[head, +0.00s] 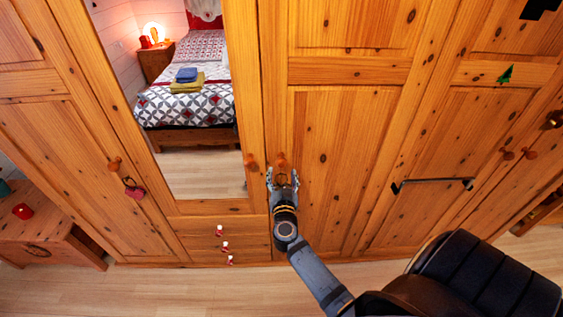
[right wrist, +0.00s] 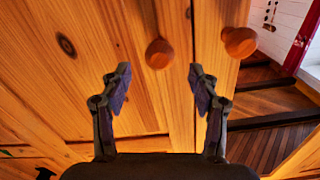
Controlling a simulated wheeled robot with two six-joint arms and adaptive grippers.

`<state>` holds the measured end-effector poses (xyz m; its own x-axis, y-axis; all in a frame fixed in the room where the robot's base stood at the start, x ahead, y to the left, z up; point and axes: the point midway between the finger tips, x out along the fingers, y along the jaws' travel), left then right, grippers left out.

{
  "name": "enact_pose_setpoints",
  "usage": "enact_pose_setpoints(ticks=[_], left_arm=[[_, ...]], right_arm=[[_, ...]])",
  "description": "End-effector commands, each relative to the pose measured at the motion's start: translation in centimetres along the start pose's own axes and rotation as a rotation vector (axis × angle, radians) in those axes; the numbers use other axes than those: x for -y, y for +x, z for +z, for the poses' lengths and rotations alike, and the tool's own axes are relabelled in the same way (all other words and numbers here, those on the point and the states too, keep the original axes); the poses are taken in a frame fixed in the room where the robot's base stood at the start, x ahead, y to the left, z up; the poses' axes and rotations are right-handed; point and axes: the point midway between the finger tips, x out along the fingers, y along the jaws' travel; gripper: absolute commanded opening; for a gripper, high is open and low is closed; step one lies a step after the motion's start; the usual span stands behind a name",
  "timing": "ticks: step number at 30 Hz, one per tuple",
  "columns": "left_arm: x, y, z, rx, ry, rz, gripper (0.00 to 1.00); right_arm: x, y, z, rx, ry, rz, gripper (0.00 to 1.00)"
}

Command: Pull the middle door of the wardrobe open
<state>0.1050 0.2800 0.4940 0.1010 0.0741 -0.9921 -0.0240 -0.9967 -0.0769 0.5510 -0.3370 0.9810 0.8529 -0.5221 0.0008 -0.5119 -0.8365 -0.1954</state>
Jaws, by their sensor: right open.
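The pine wardrobe (head: 388,72) fills the head view. A panelled door (head: 345,150) near its middle appears closed, with a round wooden knob (head: 281,158) at its left edge. My right gripper (head: 283,176) is just below this knob in the head view. In the right wrist view, my right gripper (right wrist: 158,76) is open, and the knob (right wrist: 158,54) shows between and slightly beyond the fingertips. I cannot tell whether they touch. The mirrored door (head: 190,185) is to the left, with its own knob (head: 250,160), also in the right wrist view (right wrist: 240,42). My left gripper is not in view.
A left door has a knob (head: 114,163) with a red hanging ornament (head: 135,190). A bar handle (head: 432,182) is on a door to the right. A wooden side table (head: 45,225) stands at left. Floor (head: 150,290) is clear in front.

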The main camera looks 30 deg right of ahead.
Motion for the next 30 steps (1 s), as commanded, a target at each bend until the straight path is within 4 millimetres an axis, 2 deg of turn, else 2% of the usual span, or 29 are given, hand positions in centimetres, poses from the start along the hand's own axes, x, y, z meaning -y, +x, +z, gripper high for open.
enact_pose_setpoints(ticks=[3, 9, 20, 30], left_arm=[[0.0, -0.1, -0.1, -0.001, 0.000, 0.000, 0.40], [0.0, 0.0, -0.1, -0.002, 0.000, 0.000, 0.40], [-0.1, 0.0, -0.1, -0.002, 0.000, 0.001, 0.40], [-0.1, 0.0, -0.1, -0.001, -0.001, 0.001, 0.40]], right_arm=[[0.0, 2.7, -0.1, -0.003, -0.002, -0.001, 0.61], [0.0, 5.5, 0.0, -0.001, 0.000, -0.001, 0.61], [0.0, 6.2, 0.0, 0.001, 0.000, -0.001, 0.61], [0.0, 6.2, 0.0, 0.001, 0.000, -0.001, 0.15]])
